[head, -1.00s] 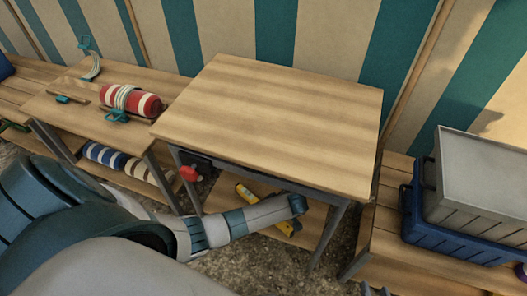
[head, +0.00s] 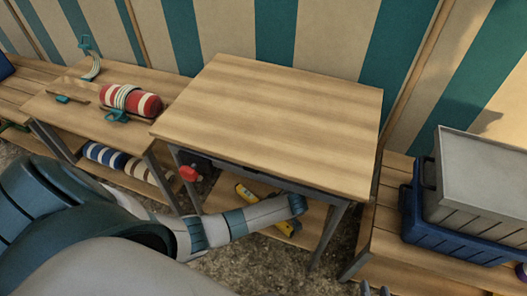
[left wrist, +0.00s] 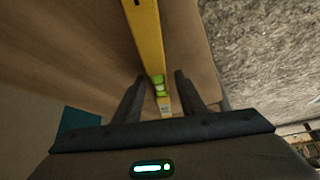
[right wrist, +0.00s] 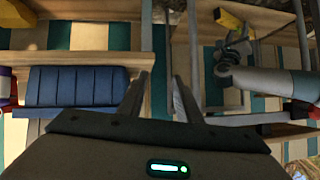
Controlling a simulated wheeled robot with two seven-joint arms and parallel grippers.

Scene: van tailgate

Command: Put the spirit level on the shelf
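The yellow spirit level (head: 245,193) lies on the lower board (head: 313,214) under the middle wooden table (head: 275,120). My left arm crosses in front of it and hides its middle. In the left wrist view the level (left wrist: 146,38) runs down between the fingers of my left gripper (left wrist: 156,88), its green vial near the fingertips. The fingers are apart, with a gap on each side of the level. My right gripper (right wrist: 158,88) is open with nothing between its fingers. Only its tips (head: 375,291) show at the bottom edge of the head view.
The table top is bare. A red knob (head: 190,173) sits under its left front. To the left, a bench (head: 60,115) holds a red-and-white roll (head: 145,104). To the right, a grey box (head: 485,175) stands in a blue crate (head: 425,228). A striped wall closes the back.

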